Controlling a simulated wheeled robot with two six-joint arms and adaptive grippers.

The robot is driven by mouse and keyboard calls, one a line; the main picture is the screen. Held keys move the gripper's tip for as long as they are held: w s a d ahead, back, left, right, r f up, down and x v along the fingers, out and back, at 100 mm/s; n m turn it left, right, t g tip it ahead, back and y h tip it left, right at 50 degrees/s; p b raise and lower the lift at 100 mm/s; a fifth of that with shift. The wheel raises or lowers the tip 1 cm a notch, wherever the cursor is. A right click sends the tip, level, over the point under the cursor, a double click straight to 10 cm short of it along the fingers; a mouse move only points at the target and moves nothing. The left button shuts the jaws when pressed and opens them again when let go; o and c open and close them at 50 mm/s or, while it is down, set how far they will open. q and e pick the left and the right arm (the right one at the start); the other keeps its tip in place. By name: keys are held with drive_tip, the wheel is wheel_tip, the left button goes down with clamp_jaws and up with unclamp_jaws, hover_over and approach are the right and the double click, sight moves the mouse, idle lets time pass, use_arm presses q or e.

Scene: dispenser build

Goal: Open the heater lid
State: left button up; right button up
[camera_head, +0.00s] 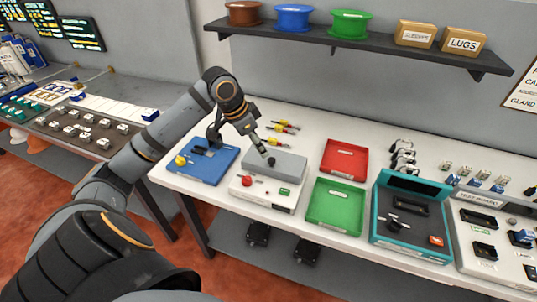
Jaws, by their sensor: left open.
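The heater (268,197) is a white box on the table with a red knob and a small green display on its front. Its grey lid (288,164) looks closed and lies flat on top, with a small dark knob (271,162) on it. My left gripper (266,154) is open and points down at the lid's knob. Its fingertips are at or just above the knob; whether they touch it I cannot tell. My right gripper is not in view.
A blue tray (207,174) is left of the heater. Red (345,158) and green (337,205) trays and a teal box (410,236) stand to the right. Yellow- and red-handled screwdrivers (285,128) lie behind. A dark shelf (375,42) with spools hangs above.

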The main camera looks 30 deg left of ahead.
sight(271, 160)
use_arm(q)
drive_tip(key=x, duration=0.2)
drive_tip(key=w+x, duration=0.1)
drive_tip(key=x, duration=0.1)
drive_tip(key=shift+w+f, duration=0.1)
drive_tip(key=shift+f, duration=0.05)
drive_tip(key=x, duration=0.2)
drive_tip(key=shift+w+d+f+p, duration=0.1)
drive_tip(key=shift+f+p, duration=0.15)
drive_tip(key=shift+p, duration=0.05)
drive_tip(key=shift+f, duration=0.45)
drive_tip(key=shift+c, duration=0.5)
drive_tip(key=c, duration=0.5)
clamp_jaws()
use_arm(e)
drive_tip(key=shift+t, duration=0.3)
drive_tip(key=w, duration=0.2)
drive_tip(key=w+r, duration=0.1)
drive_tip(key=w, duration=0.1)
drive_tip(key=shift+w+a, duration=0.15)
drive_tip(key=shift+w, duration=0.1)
